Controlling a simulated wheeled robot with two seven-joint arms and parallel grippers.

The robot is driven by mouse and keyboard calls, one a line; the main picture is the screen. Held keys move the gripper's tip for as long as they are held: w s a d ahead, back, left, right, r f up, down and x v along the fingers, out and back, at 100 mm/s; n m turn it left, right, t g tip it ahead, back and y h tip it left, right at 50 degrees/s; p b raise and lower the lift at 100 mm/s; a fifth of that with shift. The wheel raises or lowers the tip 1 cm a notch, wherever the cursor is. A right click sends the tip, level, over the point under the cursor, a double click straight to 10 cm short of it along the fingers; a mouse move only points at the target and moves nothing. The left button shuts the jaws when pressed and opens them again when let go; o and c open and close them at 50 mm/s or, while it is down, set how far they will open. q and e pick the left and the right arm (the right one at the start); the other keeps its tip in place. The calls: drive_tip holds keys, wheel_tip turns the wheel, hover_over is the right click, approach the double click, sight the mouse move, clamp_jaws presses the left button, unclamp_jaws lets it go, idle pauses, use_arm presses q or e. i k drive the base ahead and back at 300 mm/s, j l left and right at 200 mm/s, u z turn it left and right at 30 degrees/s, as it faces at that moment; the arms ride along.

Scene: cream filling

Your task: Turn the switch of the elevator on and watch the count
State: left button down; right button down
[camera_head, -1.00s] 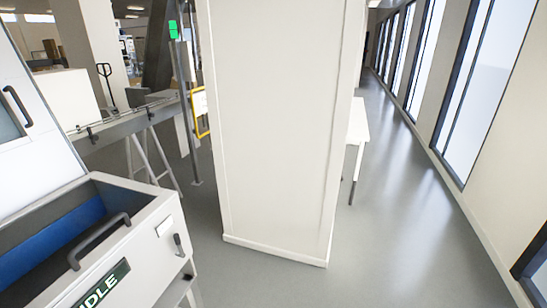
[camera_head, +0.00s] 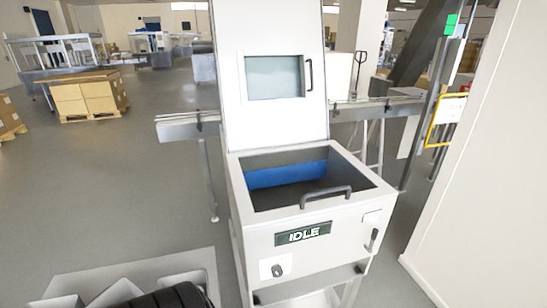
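The white machine (camera_head: 345,222) stands in the middle of the view, with an open-topped bin and a blue surface inside it. Its front display (camera_head: 303,233) reads IDLE. A small dark rotary switch (camera_head: 277,270) sits on a light plate below the display. A dark lever-like handle (camera_head: 374,240) is on the front at the right. A grey bar handle (camera_head: 325,196) is at the bin's front edge. Neither of my grippers shows in the view.
A conveyor (camera_head: 372,109) runs behind the machine. A white pillar (camera_head: 478,190) stands close on the right. A light tray-like thing with black round parts (camera_head: 172,297) is at bottom left. Boxes on a pallet (camera_head: 88,98) stand at back left. The floor between is clear.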

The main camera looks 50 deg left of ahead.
sight(277, 270)
drive_tip(key=u, duration=1.7)
